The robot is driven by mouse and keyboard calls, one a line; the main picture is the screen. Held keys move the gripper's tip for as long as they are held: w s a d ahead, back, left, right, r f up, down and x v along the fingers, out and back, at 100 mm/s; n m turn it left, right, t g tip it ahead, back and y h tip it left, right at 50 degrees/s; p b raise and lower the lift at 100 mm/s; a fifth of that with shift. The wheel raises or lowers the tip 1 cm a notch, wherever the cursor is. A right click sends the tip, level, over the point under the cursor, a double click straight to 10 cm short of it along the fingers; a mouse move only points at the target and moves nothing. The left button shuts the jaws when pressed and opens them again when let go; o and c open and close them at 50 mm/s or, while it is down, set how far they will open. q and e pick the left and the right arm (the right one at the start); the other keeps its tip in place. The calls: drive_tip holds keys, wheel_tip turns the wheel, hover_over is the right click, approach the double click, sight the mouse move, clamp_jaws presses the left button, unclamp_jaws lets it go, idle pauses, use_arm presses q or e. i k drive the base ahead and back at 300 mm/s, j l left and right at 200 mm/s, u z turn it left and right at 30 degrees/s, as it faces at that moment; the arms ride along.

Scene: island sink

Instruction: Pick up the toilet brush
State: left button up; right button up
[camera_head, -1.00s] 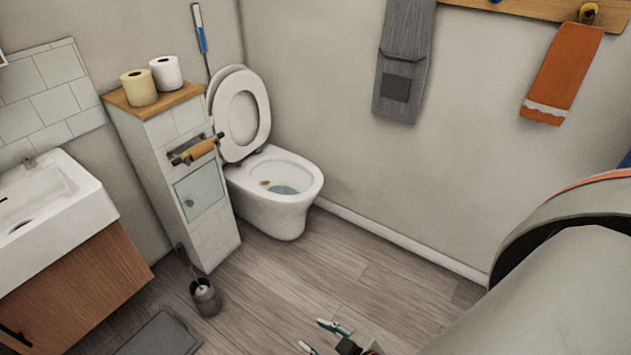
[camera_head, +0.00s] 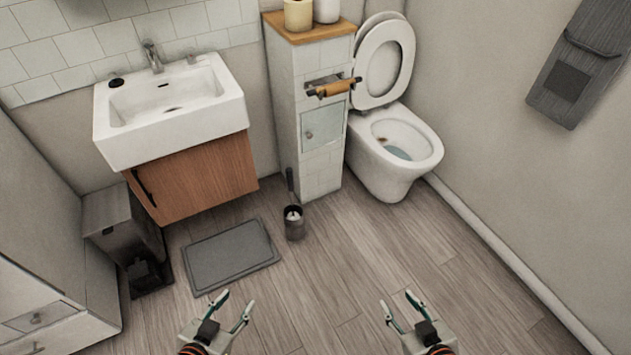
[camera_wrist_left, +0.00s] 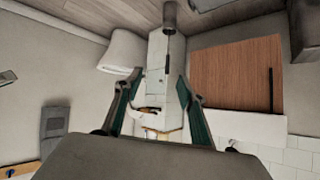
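The toilet brush (camera_head: 290,184) stands in its dark round holder (camera_head: 294,224) on the floor, in front of the tiled cabinet and left of the toilet. Its dark handle points up, and a white part shows inside the holder. In the left wrist view the holder (camera_wrist_left: 169,17) is at the top centre, beyond the fingers. My left gripper (camera_head: 235,305) is open and empty, nearer to me and left of the brush. My right gripper (camera_head: 401,303) is open and empty, nearer to me and right of the brush. Neither gripper touches the brush.
The tiled cabinet (camera_head: 312,75) stands behind the brush, with the toilet (camera_head: 392,165) to its right. The sink (camera_head: 170,110) is at the left above a wooden cabinet (camera_head: 200,180). A grey mat (camera_head: 230,257) and a dark bin (camera_head: 125,225) are at left. Floor before the brush is clear.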

sight(293, 215)
drive_tip(key=i+l+z, duration=0.1)
drive_tip(key=i+l, duration=0.95)
drive_tip(key=i, duration=0.05)
